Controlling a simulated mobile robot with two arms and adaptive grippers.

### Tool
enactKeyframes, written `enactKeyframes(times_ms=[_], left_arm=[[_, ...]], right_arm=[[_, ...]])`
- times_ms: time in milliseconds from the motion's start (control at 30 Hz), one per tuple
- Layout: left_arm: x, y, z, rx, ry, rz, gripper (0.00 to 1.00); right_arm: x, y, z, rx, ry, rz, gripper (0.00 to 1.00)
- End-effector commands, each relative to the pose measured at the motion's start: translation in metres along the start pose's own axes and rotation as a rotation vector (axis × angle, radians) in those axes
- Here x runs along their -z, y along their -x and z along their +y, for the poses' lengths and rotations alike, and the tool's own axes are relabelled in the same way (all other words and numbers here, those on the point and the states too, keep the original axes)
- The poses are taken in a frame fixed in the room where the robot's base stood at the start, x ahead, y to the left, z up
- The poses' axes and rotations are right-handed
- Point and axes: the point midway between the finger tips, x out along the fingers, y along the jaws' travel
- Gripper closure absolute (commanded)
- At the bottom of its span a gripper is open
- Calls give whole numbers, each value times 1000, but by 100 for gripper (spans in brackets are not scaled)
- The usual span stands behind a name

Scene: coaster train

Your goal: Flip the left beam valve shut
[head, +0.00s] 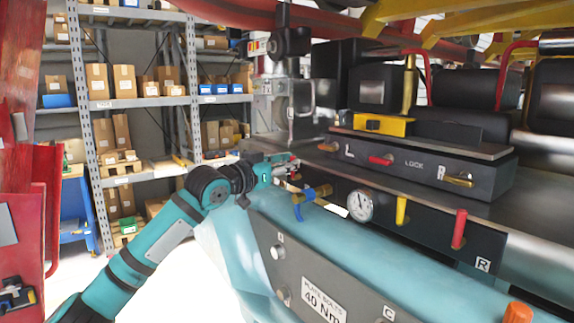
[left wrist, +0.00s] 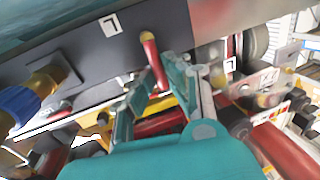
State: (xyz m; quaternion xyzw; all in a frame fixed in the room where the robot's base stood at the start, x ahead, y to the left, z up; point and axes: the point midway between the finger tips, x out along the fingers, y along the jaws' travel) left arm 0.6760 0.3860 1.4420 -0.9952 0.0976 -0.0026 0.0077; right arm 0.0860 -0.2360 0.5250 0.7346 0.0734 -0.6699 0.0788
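The left beam valve has a red lever (left wrist: 150,55) on a dark panel, near a white L label (left wrist: 110,25) in the left wrist view. My left gripper (head: 288,166) is at the left end of the panel in the head view, mostly covering this lever. In the left wrist view its teal fingers (left wrist: 160,72) stand on both sides of the red lever, whose end runs into the gap between them. Whether both fingers press on it I cannot tell. My right gripper is not in view.
Close by are a brass valve with a blue handle (head: 310,195) and a pressure gauge (head: 359,205). Further right are a yellow lever (head: 402,210) and a red lever (head: 459,229) by an R label. A black lock box (head: 415,160) sits above. Shelves (head: 140,100) stand behind.

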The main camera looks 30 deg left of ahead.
Motion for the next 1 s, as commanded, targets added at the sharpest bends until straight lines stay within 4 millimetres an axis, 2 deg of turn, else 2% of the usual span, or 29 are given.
enactKeyframes(times_ms=[33, 167, 400, 533, 833, 1000], left_arm=[[-3, -1, 1, -1, -1, -7, 80], [-2, 0, 1, -1, 0, -5, 64], [-1, 0, 0, -1, 1, -2, 64], [-2, 7, -1, 1, -1, -3, 64], [-3, 60, 0, 1, -6, -8, 64], [-4, 82, -2, 4, -2, -8, 64]], right_arm=[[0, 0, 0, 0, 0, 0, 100], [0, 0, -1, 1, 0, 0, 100], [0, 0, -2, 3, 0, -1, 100], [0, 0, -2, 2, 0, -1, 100], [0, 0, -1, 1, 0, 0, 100], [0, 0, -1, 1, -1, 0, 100]])
